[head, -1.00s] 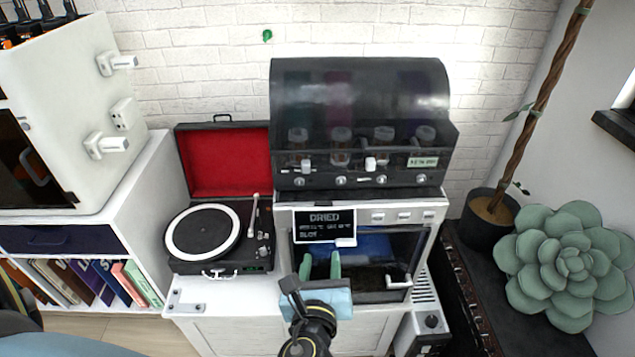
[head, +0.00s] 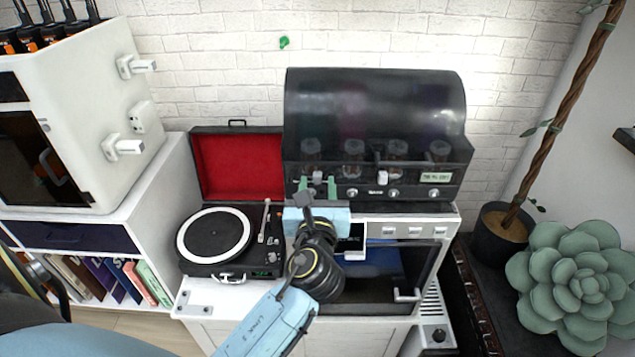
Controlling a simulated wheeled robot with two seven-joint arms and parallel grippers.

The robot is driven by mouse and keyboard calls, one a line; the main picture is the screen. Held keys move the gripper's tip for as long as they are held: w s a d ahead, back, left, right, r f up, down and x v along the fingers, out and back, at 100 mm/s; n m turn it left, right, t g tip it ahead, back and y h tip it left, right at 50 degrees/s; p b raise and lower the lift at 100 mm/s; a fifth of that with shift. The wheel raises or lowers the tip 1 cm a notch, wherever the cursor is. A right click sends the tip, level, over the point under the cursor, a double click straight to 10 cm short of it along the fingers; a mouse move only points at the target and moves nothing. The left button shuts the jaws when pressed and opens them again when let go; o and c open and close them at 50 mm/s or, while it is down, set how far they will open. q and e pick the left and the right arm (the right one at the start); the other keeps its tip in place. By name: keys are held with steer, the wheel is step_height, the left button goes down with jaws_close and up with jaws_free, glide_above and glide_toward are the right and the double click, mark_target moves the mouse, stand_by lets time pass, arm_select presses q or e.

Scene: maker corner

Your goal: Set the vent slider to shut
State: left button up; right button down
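A black domed machine (head: 375,100) stands against the brick wall, with a row of small controls along its lower front. Two white slider knobs show there, a left one (head: 318,177) and a right one (head: 382,179). I cannot read which is the vent slider. My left gripper (head: 317,185) is open in front of the left knob, its green fingers apart, one on each side of it in the picture. I cannot tell whether they touch it. The gripper hides part of the panel below. My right gripper is not in view.
Below is a white cabinet unit with a dark window (head: 385,270) and a small dark display (head: 352,240), partly hidden by my arm. An open red-lined turntable (head: 215,235) stands at left. A large succulent (head: 575,280) stands at right.

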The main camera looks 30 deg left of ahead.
arm_select(q)
steer(key=shift+w+a, duration=0.35)
steer(key=shift+w, duration=0.2)
jaws_close()
